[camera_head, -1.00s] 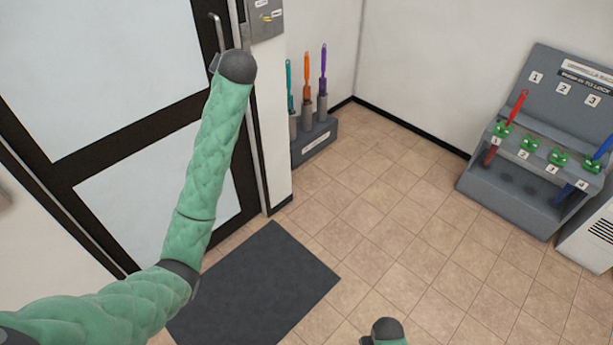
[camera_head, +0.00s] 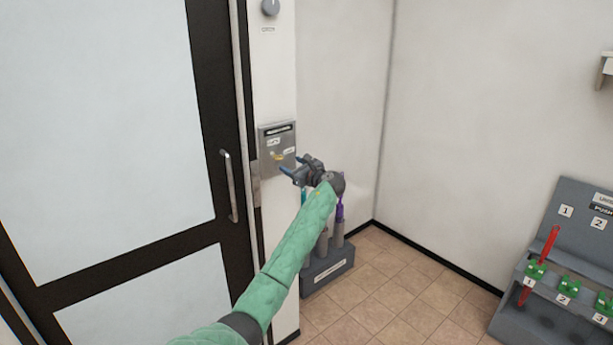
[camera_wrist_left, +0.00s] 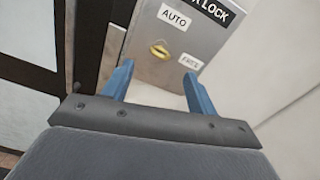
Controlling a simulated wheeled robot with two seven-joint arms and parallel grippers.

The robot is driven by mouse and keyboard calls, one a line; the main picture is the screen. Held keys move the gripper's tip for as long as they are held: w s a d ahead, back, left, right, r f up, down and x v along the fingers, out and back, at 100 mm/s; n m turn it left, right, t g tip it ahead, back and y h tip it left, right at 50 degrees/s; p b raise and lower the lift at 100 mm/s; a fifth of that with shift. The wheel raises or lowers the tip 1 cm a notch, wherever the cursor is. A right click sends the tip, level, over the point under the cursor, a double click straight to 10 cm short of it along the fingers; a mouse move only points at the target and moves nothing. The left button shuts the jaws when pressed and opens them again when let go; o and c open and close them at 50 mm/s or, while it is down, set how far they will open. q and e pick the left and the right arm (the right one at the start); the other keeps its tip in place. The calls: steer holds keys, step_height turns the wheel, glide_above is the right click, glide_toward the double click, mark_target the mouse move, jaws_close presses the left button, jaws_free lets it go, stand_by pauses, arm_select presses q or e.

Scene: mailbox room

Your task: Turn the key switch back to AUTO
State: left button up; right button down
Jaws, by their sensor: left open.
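The key switch is a brass key (camera_wrist_left: 159,51) on a grey lock panel (camera_head: 278,141) fixed to the white wall strip right of the door. In the left wrist view, an AUTO label (camera_wrist_left: 174,18) sits above the key and a second, tilted label (camera_wrist_left: 190,62) to its right. The key lies roughly sideways, turned toward neither label clearly. My left gripper (camera_head: 291,168) is in front of the panel's lower part. Its two blue fingers (camera_wrist_left: 158,88) are open and empty, with the key beyond and between them, not touched. My right gripper is not in view.
The door (camera_head: 110,120) with its vertical handle (camera_head: 229,186) is left of the panel. An umbrella stand (camera_head: 327,268) stands on the floor below my left gripper. A grey umbrella rack (camera_head: 571,215) is at the right. A round knob (camera_head: 270,7) is higher on the wall.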

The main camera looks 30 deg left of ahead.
mark_target(281, 158)
arm_select(q)
steer(key=a+m+p, duration=0.1)
steer(key=a, duration=0.1)
steer(key=w+a+p, duration=0.1)
steer(key=w+a+m+p, duration=0.1)
steer(key=a, duration=0.1)
steer(key=shift+w+a+r+m, duration=0.2)
steer(key=shift+a+m, duration=0.1)
steer(key=shift+a, duration=0.05)
steer(key=shift+p+x, duration=0.35)
steer(key=shift+x, duration=0.45)
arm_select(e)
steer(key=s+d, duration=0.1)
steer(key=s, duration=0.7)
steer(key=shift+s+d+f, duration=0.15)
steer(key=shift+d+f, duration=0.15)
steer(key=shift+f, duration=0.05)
arm_select(q)
steer(key=shift+f, duration=0.15)
